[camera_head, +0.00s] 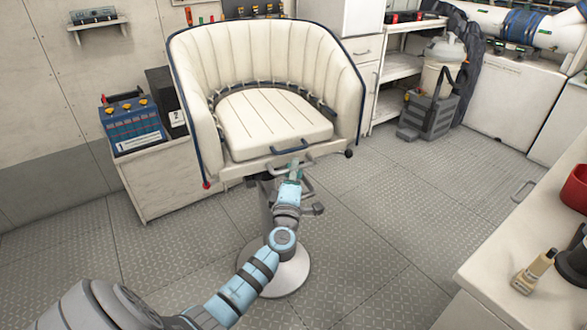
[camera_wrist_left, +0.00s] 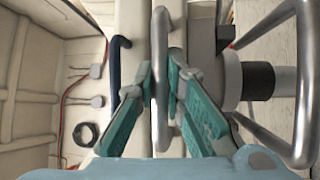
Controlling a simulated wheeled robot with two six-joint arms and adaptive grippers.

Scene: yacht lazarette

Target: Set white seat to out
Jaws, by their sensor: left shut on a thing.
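The white seat (camera_head: 270,123) is a cream, curved-back chair with dark blue trim on a round pedestal base (camera_head: 288,272). A dark blue handle (camera_head: 291,146) is on the front of its cushion. A silver bar (camera_wrist_left: 161,30) runs across the front of the seat just below that handle. My left gripper (camera_head: 294,168) is at the seat's front edge, under the cushion. In the left wrist view its teal fingers (camera_wrist_left: 160,85) are closed on the silver bar, one on each side. The blue handle (camera_wrist_left: 115,60) is beside the fingers. My right gripper is out of view.
A low cabinet with a blue box (camera_head: 134,124) stands left of the seat. A grey caddy (camera_head: 428,113) is on the floor at the back right. A white counter (camera_head: 520,250) with a small bottle (camera_head: 534,272) fills the right front. The floor between is clear.

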